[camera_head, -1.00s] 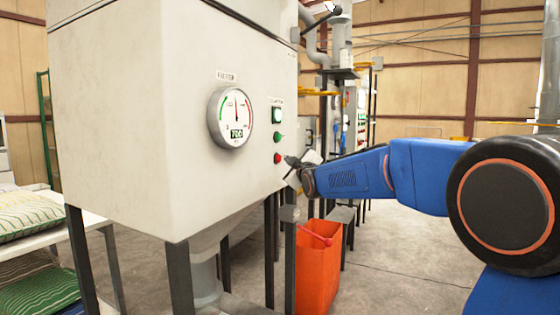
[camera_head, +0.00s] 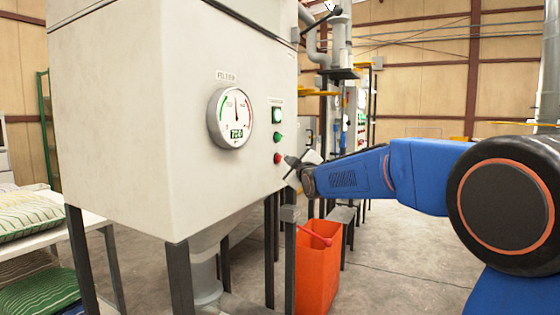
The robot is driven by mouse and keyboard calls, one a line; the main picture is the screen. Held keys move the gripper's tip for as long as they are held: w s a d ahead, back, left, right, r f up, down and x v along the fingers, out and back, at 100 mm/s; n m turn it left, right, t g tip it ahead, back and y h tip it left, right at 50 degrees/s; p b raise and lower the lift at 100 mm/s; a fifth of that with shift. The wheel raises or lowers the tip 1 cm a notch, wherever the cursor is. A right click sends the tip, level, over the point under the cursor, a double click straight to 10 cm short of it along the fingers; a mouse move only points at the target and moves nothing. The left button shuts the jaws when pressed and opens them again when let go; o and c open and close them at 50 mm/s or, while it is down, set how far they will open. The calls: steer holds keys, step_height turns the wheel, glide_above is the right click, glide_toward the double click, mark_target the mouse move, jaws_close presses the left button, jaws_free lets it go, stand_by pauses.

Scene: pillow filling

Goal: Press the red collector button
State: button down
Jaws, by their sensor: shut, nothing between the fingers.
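The red collector button (camera_head: 278,158) is the lowest in a column on the right part of the large pale cabinet's face (camera_head: 150,110). A green button (camera_head: 278,137) is just above it, and a lit whitish-green indicator (camera_head: 277,115) is at the top. My gripper (camera_head: 289,161) is shut and empty, at the end of my blue arm. Its dark tips are just right of the red button in the picture. I cannot tell whether they touch the cabinet face.
A round gauge (camera_head: 231,117) is left of the buttons. An orange bin (camera_head: 317,268) stands on the floor below my gripper. Dark metal legs (camera_head: 179,280) support the cabinet. The floor at the right is open.

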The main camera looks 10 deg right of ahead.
steer(key=shift+w+a, duration=0.1)
steer(key=shift+a, duration=0.05)
steer(key=shift+w+a, duration=0.15)
steer(key=shift+a, duration=0.05)
stand_by(0.3)
steer(key=shift+w+a, duration=0.25)
steer(key=shift+a, duration=0.15)
stand_by(1.0)
steer(key=shift+d, duration=0.1)
steer(key=shift+s+d, duration=0.55)
steer(key=shift+d, duration=0.1)
stand_by(0.4)
steer(key=s+d, duration=0.1)
steer(key=d, duration=0.1)
steer(key=s+d, duration=0.2)
stand_by(0.4)
stand_by(0.5)
